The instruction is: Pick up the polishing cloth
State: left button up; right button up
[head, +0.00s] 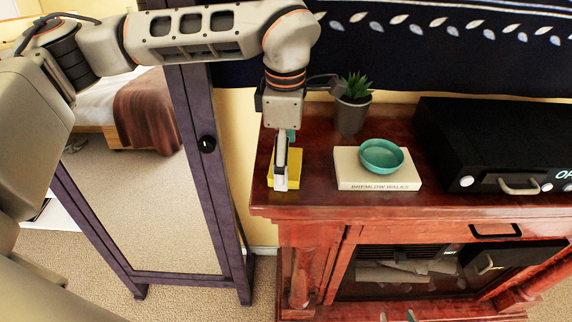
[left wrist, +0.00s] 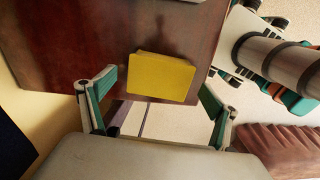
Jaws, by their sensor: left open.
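The polishing cloth (head: 294,167) is a yellow, flat, folded-looking block on the left end of the red-brown cabinet top. It also shows whole in the left wrist view (left wrist: 160,77). My left gripper (head: 281,180) points down over the cloth and hides part of it in the head view. In the left wrist view its two teal-padded fingers (left wrist: 158,82) are spread, one on each side of the cloth, with nothing held. I cannot tell its exact height above the cloth. Only the fingertips of my right gripper (head: 397,316) show at the bottom edge of the head view, apart and empty.
A cream book (head: 350,172) with a teal bowl (head: 382,155) on it lies right of the cloth. A potted plant (head: 352,112) stands behind. A black box-shaped device (head: 490,130) fills the right. A standing mirror (head: 150,190) is left of the cabinet (head: 330,205).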

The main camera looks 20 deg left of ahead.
pick_arm(q)
jog(key=shift+f, duration=0.9)
jog(key=shift+c, duration=0.4)
jog(key=c, duration=1.2)
jog(key=shift+r, duration=0.1)
notch_tip(320, 180, up, 20)
jog(key=shift+f, duration=0.1)
